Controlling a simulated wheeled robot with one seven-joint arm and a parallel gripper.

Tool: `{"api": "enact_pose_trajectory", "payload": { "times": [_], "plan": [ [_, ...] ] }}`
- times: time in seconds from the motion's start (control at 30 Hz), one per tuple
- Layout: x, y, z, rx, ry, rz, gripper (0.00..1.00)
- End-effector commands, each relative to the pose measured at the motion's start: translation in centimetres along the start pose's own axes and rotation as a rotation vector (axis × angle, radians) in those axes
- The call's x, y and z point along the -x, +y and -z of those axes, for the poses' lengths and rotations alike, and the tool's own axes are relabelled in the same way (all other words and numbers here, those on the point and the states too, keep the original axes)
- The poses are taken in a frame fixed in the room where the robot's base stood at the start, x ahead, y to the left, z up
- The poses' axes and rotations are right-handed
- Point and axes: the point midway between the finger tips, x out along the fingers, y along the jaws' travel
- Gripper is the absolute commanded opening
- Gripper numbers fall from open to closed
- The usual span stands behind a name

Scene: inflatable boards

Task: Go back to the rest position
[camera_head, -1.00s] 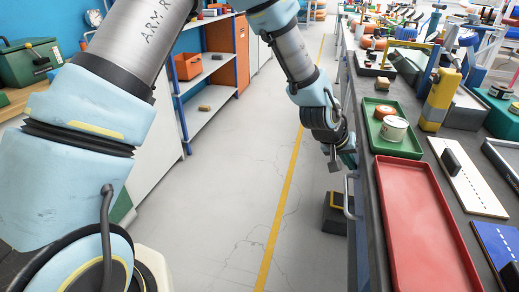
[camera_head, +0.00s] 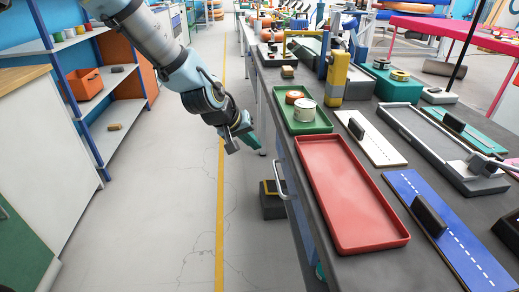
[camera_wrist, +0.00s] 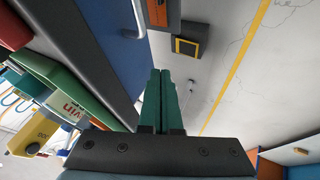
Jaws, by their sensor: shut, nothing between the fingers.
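My gripper (camera_head: 247,140) hangs over the floor aisle, just left of the workbench (camera_head: 281,134), with its green fingers pointing down and to the right. In the wrist view the two green fingers (camera_wrist: 160,98) lie side by side, shut, with nothing between them. My arm reaches in from the top left of the head view. The fingers are apart from the bench, and the floor lies beyond them in the wrist view.
The bench holds a red tray (camera_head: 350,195), a green tray (camera_head: 318,126) with a tin (camera_head: 305,110), a white board (camera_head: 372,140) and a blue board (camera_head: 440,230). A dark box (camera_head: 272,203) stands on the floor by the bench. Shelves (camera_head: 110,105) stand left; the aisle between is open.

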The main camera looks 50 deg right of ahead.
Motion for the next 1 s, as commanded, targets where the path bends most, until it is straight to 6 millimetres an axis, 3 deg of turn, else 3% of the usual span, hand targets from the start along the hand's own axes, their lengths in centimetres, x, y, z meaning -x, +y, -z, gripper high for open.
{"api": "enact_pose_trajectory", "payload": {
  "times": [0.1, 0.3, 0.7, 0.77, 0.87, 1.0],
  "plan": [
    [2.2, -0.1, 0.1, 0.001, 0.004, 0.001, 0.00],
    [4.4, -0.1, 0.1, 0.002, 0.001, 0.001, 0.00],
    [5.4, -0.7, 0.1, 0.004, -0.001, 0.014, 0.00],
    [6.2, -2.0, 0.3, 0.011, -0.002, 0.040, 0.00],
    [9.1, -6.0, 0.6, 0.035, -0.009, 0.119, 0.00],
    [15.5, -13.6, -0.1, 0.103, -0.030, 0.271, 0.00]
  ]
}}
